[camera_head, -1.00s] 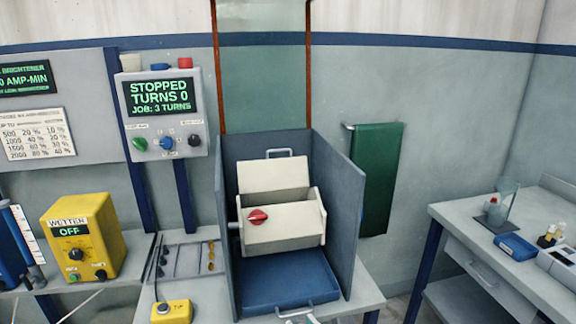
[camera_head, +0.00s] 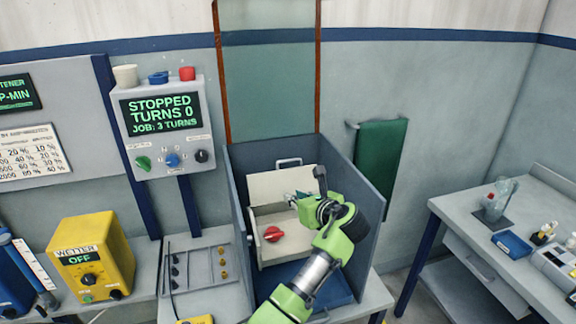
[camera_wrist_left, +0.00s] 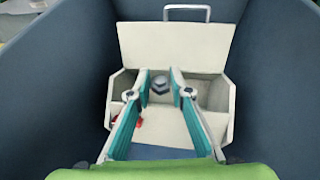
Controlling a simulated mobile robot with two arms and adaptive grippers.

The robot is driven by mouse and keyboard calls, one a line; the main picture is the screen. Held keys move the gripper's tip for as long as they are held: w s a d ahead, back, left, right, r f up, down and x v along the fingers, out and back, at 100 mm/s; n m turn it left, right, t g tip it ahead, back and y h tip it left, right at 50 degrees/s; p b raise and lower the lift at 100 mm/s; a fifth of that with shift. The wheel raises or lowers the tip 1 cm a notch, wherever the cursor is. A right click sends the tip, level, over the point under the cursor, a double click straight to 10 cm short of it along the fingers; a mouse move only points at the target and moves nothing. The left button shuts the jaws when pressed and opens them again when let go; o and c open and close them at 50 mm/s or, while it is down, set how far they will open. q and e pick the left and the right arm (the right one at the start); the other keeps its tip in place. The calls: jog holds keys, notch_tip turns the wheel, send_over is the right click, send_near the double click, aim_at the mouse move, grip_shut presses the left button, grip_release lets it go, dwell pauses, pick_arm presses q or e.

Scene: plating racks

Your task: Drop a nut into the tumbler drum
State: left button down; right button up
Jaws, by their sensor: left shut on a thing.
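The tumbler drum (camera_head: 265,252) is a cream box with a red knob (camera_head: 273,234) on its front, inside a blue-grey enclosure. Its lid (camera_head: 270,186) stands open at the back, and the drum's opening shows in the left wrist view (camera_wrist_left: 205,88). My left gripper (camera_head: 297,198) reaches in from the front, over the drum. In the left wrist view its teal fingers (camera_wrist_left: 160,82) are shut on a small grey nut (camera_wrist_left: 160,85), which appears over the open drum. The arm hides the drum's right part in the head view. My right gripper is not in view.
The enclosure's side walls (camera_head: 368,200) stand close on both sides of my left arm. A blue tray (camera_head: 325,290) lies below the drum. A control box (camera_head: 165,125) reads STOPPED, TURNS 0. A tray of small parts (camera_head: 205,268) and a yellow wetter box (camera_head: 92,255) stand to the left.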

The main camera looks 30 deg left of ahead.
pick_arm(q)
jog(key=w+a+r+p, duration=0.1)
jog(key=w+a, duration=0.2)
jog(key=a, duration=0.2)
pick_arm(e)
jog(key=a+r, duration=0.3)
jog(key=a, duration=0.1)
pick_arm(q)
jog(key=f+b, duration=0.2)
jog(key=b, duration=0.1)
jog(key=f+b, duration=0.3)
jog(key=b, duration=0.2)
jog(key=shift+s+d+f+b, duration=0.2)
jog(key=shift+d+f+b, duration=0.1)
jog(key=shift+f, duration=0.1)
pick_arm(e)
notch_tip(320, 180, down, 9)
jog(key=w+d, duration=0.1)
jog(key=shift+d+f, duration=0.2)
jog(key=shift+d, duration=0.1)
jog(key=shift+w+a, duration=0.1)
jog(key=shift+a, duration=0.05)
pick_arm(q)
jog(key=c, duration=1.8)
grip_release()
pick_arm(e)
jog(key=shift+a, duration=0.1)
pick_arm(q)
jog(key=shift+o, duration=0.2)
jog(key=shift+g, duration=0.3)
